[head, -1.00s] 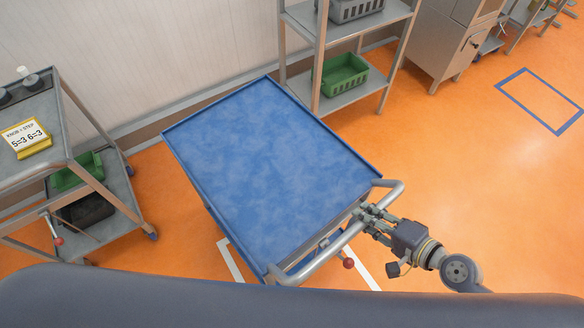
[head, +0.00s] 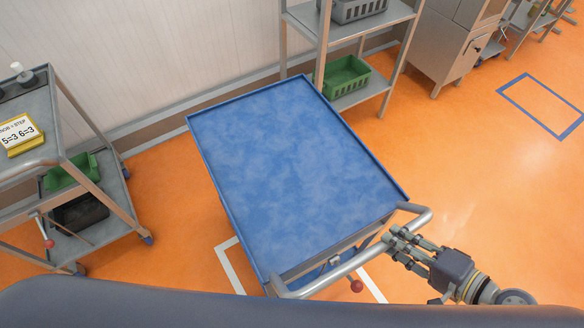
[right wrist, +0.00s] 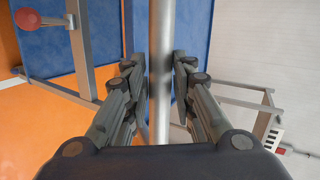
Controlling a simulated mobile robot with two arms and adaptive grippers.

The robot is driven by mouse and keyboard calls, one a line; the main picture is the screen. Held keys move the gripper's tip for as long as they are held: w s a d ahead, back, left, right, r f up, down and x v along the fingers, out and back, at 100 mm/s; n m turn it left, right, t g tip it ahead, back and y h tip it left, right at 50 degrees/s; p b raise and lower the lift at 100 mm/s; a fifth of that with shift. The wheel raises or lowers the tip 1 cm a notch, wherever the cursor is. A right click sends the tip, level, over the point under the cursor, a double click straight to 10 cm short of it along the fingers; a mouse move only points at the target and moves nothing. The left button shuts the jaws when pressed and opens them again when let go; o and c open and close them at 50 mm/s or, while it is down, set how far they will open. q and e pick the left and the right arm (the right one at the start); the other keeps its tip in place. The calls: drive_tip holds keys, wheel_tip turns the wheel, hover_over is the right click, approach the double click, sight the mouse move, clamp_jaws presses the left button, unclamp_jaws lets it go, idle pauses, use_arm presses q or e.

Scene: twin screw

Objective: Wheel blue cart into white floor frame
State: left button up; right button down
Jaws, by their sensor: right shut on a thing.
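The blue cart (head: 295,175) stands in the middle of the head view, its flat blue top empty. Its grey push handle (head: 350,262) faces me. My right gripper (head: 393,240) is shut on the handle near its right end. In the right wrist view the handle bar (right wrist: 162,70) passes between the fingers of my right gripper (right wrist: 160,85). The white floor frame (head: 228,262) shows as white lines at the cart's near left and near right. The cart hides the rest of it. My left gripper is not in view.
A grey trolley (head: 108,180) with a number sign (head: 20,135) and green bin (head: 72,172) stands at left. A shelf rack (head: 365,95) with another green bin (head: 345,78) stands behind the cart. Orange floor is clear at right, with a blue floor outline (head: 540,105).

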drive_tip(key=s+d, duration=1.1)
drive_tip(key=d, duration=0.1)
drive_tip(key=shift+s+f, duration=0.25)
drive_tip(key=shift+f, duration=0.1)
idle(0.6)
